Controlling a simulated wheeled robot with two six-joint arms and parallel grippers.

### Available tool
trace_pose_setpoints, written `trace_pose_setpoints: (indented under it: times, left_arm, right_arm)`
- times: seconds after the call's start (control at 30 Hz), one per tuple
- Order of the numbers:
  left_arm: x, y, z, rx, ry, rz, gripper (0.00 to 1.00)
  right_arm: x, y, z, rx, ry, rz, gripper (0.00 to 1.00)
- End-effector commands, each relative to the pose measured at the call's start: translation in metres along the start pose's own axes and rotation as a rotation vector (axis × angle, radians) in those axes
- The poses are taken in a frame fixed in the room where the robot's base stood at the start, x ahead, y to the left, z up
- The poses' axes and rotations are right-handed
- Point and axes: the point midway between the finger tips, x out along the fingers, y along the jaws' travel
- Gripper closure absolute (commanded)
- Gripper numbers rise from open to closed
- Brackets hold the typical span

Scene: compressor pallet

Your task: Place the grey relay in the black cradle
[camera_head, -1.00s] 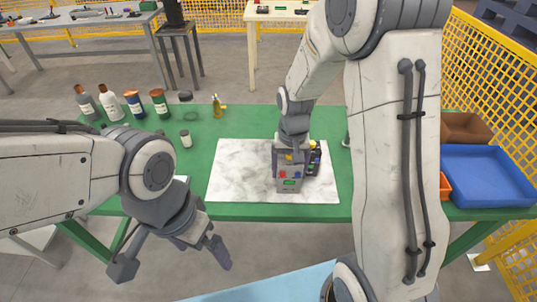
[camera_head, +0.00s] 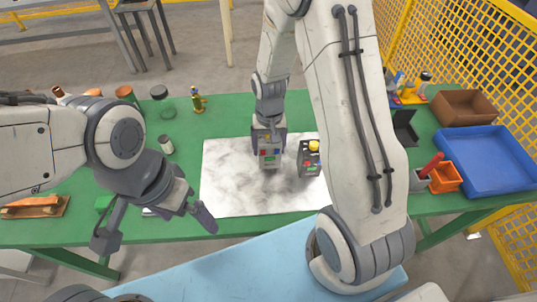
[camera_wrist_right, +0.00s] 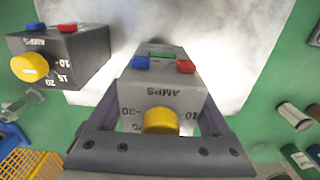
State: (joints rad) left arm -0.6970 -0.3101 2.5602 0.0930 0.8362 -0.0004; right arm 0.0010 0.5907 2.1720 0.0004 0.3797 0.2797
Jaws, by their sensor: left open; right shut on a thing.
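The grey relay (camera_head: 269,157), with a blue and a red button and a green display, is at my right gripper (camera_head: 268,132) over the white marbled mat (camera_head: 235,190). In the right wrist view, the relay (camera_wrist_right: 160,97) sits between the fingers of my right gripper (camera_wrist_right: 160,112), its yellow knob towards the camera. I cannot tell whether its underside touches the mat. A black open holder (camera_head: 404,130), perhaps the cradle, stands right of the mat, partly hidden by my right arm. My left gripper (camera_head: 155,228) is open and empty near the table's front edge.
A darker relay (camera_head: 308,160) with a yellow knob stands just right of the grey one; it also shows in the right wrist view (camera_wrist_right: 62,55). A blue tray (camera_head: 485,160), brown box (camera_head: 463,107) and orange bin (camera_head: 445,178) are at right. Bottles stand at back left.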

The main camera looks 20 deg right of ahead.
Motion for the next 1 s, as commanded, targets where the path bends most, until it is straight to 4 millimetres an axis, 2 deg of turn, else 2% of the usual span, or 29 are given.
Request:
trace_pose_setpoints:
  times: [0.3,0.7,0.73,0.77,0.8,1.0]
  left_arm:
    - [-0.005,0.000,0.000,0.000,0.000,0.000,0.00]
    - [-0.001,0.000,0.000,0.000,0.000,0.000,0.00]
    - [-0.001,0.000,0.000,0.000,0.000,0.000,0.00]
    - [-0.002,0.000,0.000,0.000,0.000,0.000,0.00]
    - [-0.002,0.000,0.000,0.000,0.000,0.000,0.00]
    - [-0.002,0.000,0.000,0.000,0.000,0.000,0.00]
  right_arm:
    - [0.040,-0.001,0.000,-0.002,-0.001,0.000,0.98]
    - [0.046,-0.001,0.000,-0.001,0.002,-0.001,0.98]
    - [0.046,-0.001,0.000,-0.001,0.001,0.000,0.14]
    - [0.046,-0.001,0.000,-0.001,0.002,0.000,0.02]
    - [0.045,-0.001,0.000,-0.001,0.001,0.000,0.00]
    - [0.045,-0.001,0.000,-0.001,0.001,0.000,0.00]
